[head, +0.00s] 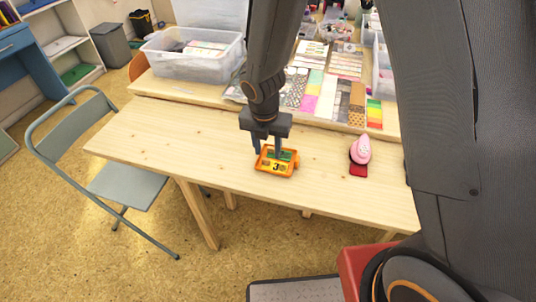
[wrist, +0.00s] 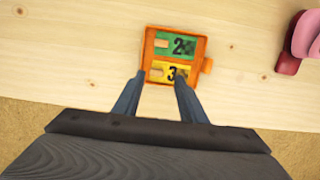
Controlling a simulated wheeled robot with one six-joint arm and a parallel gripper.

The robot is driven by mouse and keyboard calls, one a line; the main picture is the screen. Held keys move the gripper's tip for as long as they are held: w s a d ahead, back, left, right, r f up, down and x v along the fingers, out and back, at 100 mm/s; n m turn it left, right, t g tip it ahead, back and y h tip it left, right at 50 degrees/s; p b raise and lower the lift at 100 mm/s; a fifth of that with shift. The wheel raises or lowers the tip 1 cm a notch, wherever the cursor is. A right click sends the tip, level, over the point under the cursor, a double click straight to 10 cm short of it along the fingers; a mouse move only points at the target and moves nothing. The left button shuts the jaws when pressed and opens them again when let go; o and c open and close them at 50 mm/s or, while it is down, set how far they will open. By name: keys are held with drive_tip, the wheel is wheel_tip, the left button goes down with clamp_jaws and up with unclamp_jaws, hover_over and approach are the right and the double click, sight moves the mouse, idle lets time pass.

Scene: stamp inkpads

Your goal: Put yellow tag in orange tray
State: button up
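The orange tray (head: 259,166) lies on the wooden table near its front edge; it also shows in the wrist view (wrist: 146,48). The yellow tag (head: 268,166), marked 3, lies in the tray's near part, and it shows in the wrist view (wrist: 157,74). A green tag (wrist: 165,44), marked 2, lies in the far part. My gripper (head: 268,153) points down over the tray. In the wrist view its fingers (wrist: 160,78) are apart, the left tip by the tray's left wall and the right tip overlapping the yellow tag's right part. Whether they touch anything is unclear.
A pink stamp (head: 360,150) with a red base stands to the right of the tray. A clear plastic bin (head: 190,62) and several patterned sheets (head: 325,95) lie on the raised back shelf. A grey folding chair (head: 125,185) stands at the left. The table's left part is clear.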

wheel_tip(320, 180, up, 8)
drive_tip(key=s, duration=0.1)
drive_tip(key=shift+a+f, duration=0.15)
drive_tip(key=shift+f, duration=0.05)
drive_tip(key=s+d+r+m, duration=0.2)
drive_tip(key=s+d+m, duration=0.4)
drive_tip(key=m, duration=1)
drive_tip(key=s+d+r+m, duration=0.3)
drive_tip(key=s+d+m, duration=0.3)
drive_tip(key=d+m, duration=0.4)
drive_tip(key=shift+m+g+y, duration=0.3)
drive_tip(key=shift+m+g, duration=0.1)
drive_tip(key=shift+m, duration=2.6)
drive_tip(key=shift+s+r, duration=0.1)
